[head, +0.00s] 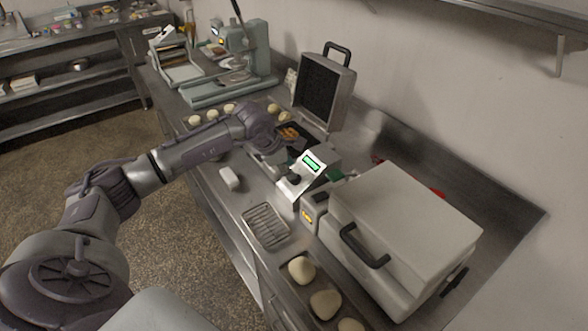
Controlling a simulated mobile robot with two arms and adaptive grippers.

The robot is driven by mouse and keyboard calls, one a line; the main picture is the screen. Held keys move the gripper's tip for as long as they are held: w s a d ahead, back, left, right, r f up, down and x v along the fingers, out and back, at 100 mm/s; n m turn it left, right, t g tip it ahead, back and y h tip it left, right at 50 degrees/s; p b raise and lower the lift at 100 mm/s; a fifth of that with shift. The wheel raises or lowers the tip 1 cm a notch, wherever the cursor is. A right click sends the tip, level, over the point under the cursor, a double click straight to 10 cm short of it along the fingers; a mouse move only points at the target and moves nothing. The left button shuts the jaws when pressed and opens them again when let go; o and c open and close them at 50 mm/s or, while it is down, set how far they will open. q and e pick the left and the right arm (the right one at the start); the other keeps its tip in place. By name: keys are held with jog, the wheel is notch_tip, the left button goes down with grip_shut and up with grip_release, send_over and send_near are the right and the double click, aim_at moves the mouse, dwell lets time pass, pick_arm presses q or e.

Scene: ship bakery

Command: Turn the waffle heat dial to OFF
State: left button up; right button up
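The waffle iron stands on the steel counter with its dark-gridded lid (325,92) raised. Its slanted front panel has a lit green display (312,163) and a dark round dial (293,179) at lower left. The dial's pointer and markings are too small to read. My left arm reaches in from the left, and my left gripper (272,146) is over the front of the waffle iron, just behind and left of the dial. It looks apart from the dial. Its fingers are too small and dark to tell open from shut. My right gripper is out of view.
A closed pale box-shaped appliance (410,220) with a black handle stands right of the panel. A wire rack (266,226), a small white block (229,178) and dough pieces (325,303) lie along the counter's front. A green-grey press machine (245,60) stands farther back.

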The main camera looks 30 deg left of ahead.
pick_arm(q)
jog(key=shift+p+x, duration=0.4)
jog(key=shift+x, duration=1.85)
grip_shut()
